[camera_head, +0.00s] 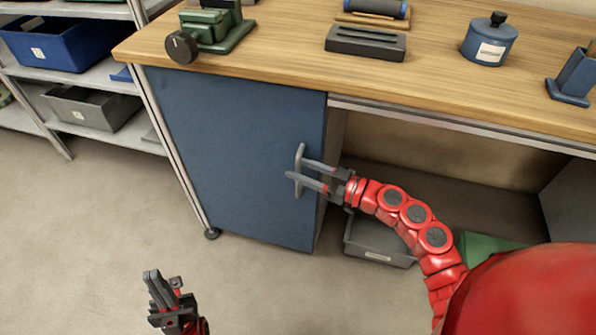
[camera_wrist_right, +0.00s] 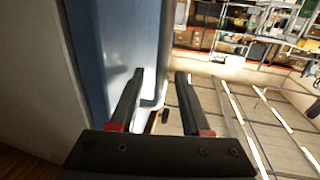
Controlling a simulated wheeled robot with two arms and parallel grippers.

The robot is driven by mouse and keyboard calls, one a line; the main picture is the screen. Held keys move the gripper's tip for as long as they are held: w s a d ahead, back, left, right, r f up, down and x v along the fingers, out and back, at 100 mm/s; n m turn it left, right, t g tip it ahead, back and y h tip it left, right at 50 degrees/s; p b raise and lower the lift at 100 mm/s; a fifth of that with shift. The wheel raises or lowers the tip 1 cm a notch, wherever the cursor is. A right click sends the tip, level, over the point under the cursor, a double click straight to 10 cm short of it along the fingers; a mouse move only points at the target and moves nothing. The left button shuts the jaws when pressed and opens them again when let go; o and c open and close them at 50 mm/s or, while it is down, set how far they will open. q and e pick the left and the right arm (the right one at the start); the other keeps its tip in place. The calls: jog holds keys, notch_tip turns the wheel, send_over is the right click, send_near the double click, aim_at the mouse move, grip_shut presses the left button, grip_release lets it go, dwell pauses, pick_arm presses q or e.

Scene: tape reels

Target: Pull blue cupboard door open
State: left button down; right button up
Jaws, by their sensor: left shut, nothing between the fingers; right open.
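The blue cupboard door (camera_head: 235,150) is under the left part of the wooden desk and looks closed, with its face flat to the cupboard front. Its grey bar handle (camera_head: 299,160) stands upright near the door's right edge. My right gripper (camera_head: 296,171) is open at the handle, its fingers reaching in from the right on either side of the bar. In the right wrist view, the open fingers (camera_wrist_right: 160,74) point along the blue door face (camera_wrist_right: 98,45), with a pale bar between them. My left gripper (camera_head: 160,280) is shut and empty, low over the floor.
The desk top (camera_head: 290,55) carries a green device (camera_head: 215,25), a black tray (camera_head: 365,42) and a blue jar (camera_head: 489,42). A grey bin (camera_head: 375,240) stands under the desk, right of the cupboard. Shelves (camera_head: 95,78) stand at left. The floor before the door is clear.

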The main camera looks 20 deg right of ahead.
jog(key=shift+w+a, duration=0.3)
jog(key=shift+a, duration=0.1)
jog(key=shift+c, duration=0.2)
grip_shut()
dwell(1.1)
